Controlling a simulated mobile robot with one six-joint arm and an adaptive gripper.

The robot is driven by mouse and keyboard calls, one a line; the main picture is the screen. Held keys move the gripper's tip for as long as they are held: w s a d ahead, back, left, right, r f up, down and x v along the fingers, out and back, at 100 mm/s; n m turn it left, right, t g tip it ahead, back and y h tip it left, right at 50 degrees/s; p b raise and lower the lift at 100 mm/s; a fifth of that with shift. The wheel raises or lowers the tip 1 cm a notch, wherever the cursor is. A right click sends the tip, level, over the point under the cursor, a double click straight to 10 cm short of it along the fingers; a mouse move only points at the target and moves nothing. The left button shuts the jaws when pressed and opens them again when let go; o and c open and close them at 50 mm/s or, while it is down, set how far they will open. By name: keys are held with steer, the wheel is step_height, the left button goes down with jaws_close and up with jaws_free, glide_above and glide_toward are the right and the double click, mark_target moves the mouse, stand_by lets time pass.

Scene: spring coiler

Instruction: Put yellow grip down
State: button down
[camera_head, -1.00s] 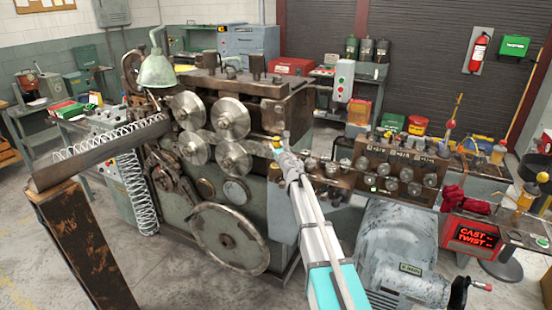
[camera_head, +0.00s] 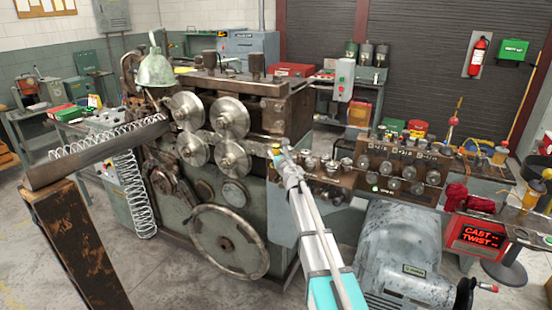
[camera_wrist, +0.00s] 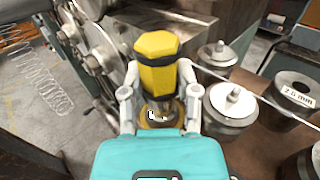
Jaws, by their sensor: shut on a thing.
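The yellow grip (camera_wrist: 157,58) is a faceted yellow piece with a dark band, upright in the wrist view. My gripper (camera_wrist: 158,82) has its two grey fingers shut on it from both sides. Below the grip a metal stem and a yellowish round base with a small label (camera_wrist: 156,115) show between the fingers. I cannot tell whether the grip touches what lies beneath it. In the head view a small yellow spot of the grip (camera_head: 276,149) shows at the tip of my gripper (camera_head: 284,154), beside the coiling machine's right side.
The coiling machine (camera_head: 230,190) with its large rollers stands close on the left. Metal rollers (camera_wrist: 232,103), one labelled 2.0 mm (camera_wrist: 292,92), stand right of the grip in the wrist view, with a wire running past. A grey motor housing (camera_head: 400,250) is at lower right.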

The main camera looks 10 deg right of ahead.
steer(key=shift+f, duration=0.1)
stand_by(0.3)
steer(key=shift+c, duration=1.8)
jaws_free()
steer(key=shift+s, duration=0.15)
steer(key=s+d, duration=0.1)
steer(key=s, duration=1)
steer(key=shift+s+d, duration=0.3)
steer(key=shift+d, duration=0.1)
steer(key=shift+d, duration=0.1)
